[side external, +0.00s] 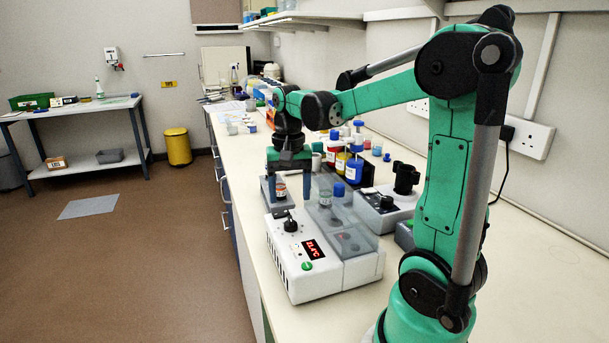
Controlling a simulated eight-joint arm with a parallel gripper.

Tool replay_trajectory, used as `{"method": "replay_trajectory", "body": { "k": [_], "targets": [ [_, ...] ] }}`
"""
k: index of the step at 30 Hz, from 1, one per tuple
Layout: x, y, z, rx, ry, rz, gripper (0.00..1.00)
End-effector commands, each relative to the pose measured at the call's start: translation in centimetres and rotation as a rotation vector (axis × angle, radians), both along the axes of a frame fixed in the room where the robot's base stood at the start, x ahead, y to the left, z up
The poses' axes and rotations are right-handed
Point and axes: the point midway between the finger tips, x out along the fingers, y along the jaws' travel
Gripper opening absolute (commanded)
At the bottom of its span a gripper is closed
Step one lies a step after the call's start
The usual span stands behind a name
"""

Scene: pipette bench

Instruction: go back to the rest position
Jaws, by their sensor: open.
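My gripper (290,183) points down over the bench, with its two fingers apart. A small vial with an orange-brown label (280,190) shows between and just below the fingers. I cannot tell whether the fingers touch it. The vial appears to stand on a low grey device (268,196) behind a white heater block with a red display (305,258). My arm reaches from the right across the bench.
A clear-covered section (345,215) with a blue-capped vial (338,190) adjoins the heater block. Coloured bottles (355,170) stand behind it. A grey device with black holders (385,205) is at right. The bench front (232,165) is clear.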

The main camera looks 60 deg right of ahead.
Motion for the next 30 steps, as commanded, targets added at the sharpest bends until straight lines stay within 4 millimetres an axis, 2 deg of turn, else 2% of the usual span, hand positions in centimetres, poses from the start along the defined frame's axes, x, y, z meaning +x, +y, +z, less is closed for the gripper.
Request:
{"method": "replay_trajectory", "body": {
  "k": [8, 11, 14, 18, 24, 27, 30],
  "targets": [
    [0.0, 0.1, 0.0, -0.001, -0.002, 0.003, 0.67],
    [0.1, 1.0, 0.2, -0.015, -0.025, 0.049, 0.67],
    [0.5, 3.4, 0.5, -0.056, -0.094, 0.176, 0.67],
    [0.7, 8.2, 0.8, -0.141, -0.25, 0.447, 0.67],
    [0.1, 13.8, 0.4, -0.245, -0.461, 0.779, 0.67],
    [-0.2, 15.3, 0.1, -0.277, -0.53, 0.874, 0.67],
    [-0.3, 16.0, 0.0, -0.294, -0.565, 0.921, 0.67]
  ]
}}
